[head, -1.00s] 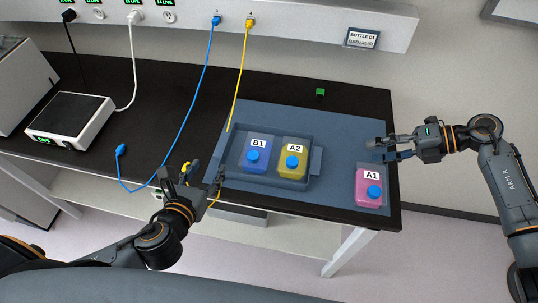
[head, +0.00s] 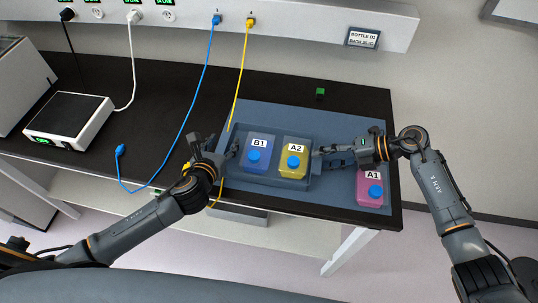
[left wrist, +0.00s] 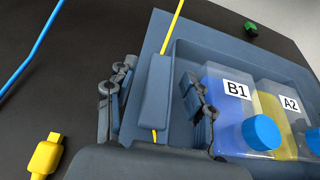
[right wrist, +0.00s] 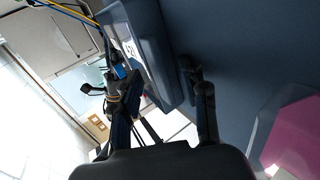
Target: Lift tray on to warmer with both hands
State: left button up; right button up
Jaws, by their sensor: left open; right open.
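The blue-grey tray (head: 262,190) sits on a blue mat and holds bottle B1 (head: 251,146) and yellow bottle A2 (head: 296,150). The white warmer (head: 90,128) with a black top stands at left, its top empty. My left gripper (head: 216,150) is at the tray's left end. In the left wrist view its open fingers stand either side of the tray's left handle (left wrist: 157,85). My right gripper (head: 334,155) is at the right end. In the right wrist view its open fingers straddle the tray edge (right wrist: 160,60); contact is unclear.
Pink bottle A1 (head: 370,187) stands on the mat (head: 340,130), just below my right gripper. A blue cable (head: 196,95) and a yellow cable (head: 241,75) hang from the wall panel; the yellow one passes by the tray's left end. A green cube (head: 320,92) lies behind.

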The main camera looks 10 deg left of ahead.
pick_arm(q)
jog(key=shift+c, duration=0.4)
pick_arm(e)
jog(key=shift+c, duration=0.5)
pick_arm(q)
jog(key=c, duration=0.7)
pick_arm(e)
jog(key=c, duration=0.7)
pick_arm(q)
grip_shut()
pick_arm(e)
grip_shut()
pick_arm(q)
jog(key=shift+r, duration=0.15)
pick_arm(e)
jog(key=shift+r, duration=0.1)
